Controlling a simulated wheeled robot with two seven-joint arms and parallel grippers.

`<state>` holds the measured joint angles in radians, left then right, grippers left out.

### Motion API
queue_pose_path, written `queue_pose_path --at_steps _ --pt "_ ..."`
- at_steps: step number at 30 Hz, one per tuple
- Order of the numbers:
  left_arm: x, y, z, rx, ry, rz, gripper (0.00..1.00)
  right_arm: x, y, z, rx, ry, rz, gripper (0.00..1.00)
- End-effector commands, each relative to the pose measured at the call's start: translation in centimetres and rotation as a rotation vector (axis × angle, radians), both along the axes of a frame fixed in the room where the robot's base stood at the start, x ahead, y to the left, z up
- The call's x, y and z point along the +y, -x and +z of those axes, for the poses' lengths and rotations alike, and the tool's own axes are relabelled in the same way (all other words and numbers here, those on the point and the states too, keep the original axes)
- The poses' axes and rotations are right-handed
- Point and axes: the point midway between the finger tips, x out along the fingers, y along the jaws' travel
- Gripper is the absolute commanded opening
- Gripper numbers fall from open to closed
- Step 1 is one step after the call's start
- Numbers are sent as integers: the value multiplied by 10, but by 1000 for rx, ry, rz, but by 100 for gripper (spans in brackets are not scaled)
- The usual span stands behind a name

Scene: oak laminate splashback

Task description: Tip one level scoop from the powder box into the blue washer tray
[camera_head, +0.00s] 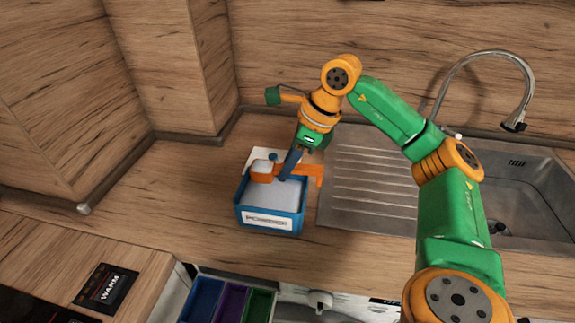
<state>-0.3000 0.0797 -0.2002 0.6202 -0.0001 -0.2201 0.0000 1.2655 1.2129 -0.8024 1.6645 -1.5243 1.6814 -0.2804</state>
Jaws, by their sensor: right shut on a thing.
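The powder box (269,222) is blue, open-topped and filled with pale powder, and stands on the counter left of the sink. My right gripper (289,167) points down over the box, its dark blue fingers shut on the handle of an orange scoop (284,173). The scoop's bowl is at the left, over the box, with a pale heap of powder (262,166) showing in it. Whether the bowl touches the powder below is unclear. The blue washer tray (203,299) is at the bottom edge, left of a purple and a green compartment, partly cut off. My left gripper is out of view.
A steel sink (515,185) with a ribbed drainer (370,180) and curved tap (480,55) lies right. A white flap (257,156) shows behind the box. A black "WARM" card (106,288) lies front left. Counter left of the box is clear.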

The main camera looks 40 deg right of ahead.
Motion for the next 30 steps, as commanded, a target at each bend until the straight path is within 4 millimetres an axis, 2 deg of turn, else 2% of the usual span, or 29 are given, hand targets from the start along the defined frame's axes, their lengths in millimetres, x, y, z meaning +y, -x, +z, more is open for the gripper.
queue_pose_path --at_steps 14,21,24,28,30 --pt "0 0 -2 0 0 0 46 -1 1 -2 0 0 0 0" --pt "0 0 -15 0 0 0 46 -11 12 -10 0 1 -1 0" --pt "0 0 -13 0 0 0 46 -19 15 -8 1 1 -2 0" --pt "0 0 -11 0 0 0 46 -4 15 -8 0 1 5 0" --pt "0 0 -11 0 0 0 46 -4 15 -8 1 1 0 0"
